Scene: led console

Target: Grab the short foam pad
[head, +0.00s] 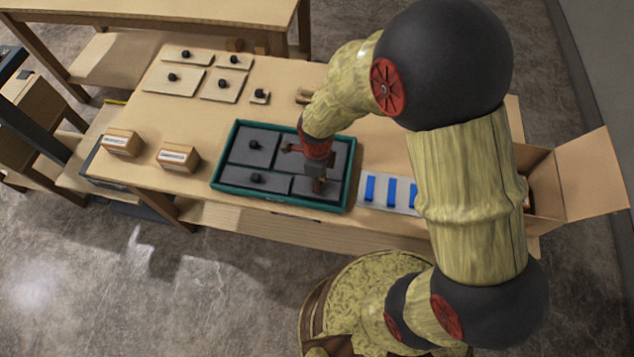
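A teal-rimmed tray (217,172) on the wooden table holds several dark grey foam pads. A larger pad (243,158) with a black knob lies at the back left, and a long, narrow one (232,178) with a knob at the front left. Another pad (341,158) lies at the back right, partly behind my gripper. A shorter pad (330,197) lies at the front right; no knob shows on it. My gripper (319,187) points down over this short pad, with its tips at or just above it. The arm and small scale hide whether the fingers are closed on anything.
Several pale plates (172,80) with black knobs lie at the table's back left. Two labelled boxes (178,157) stand left of the tray. Blue blocks (391,191) on a pale base lie to its right, near an open cardboard box (575,185). My arm hides part of the right side.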

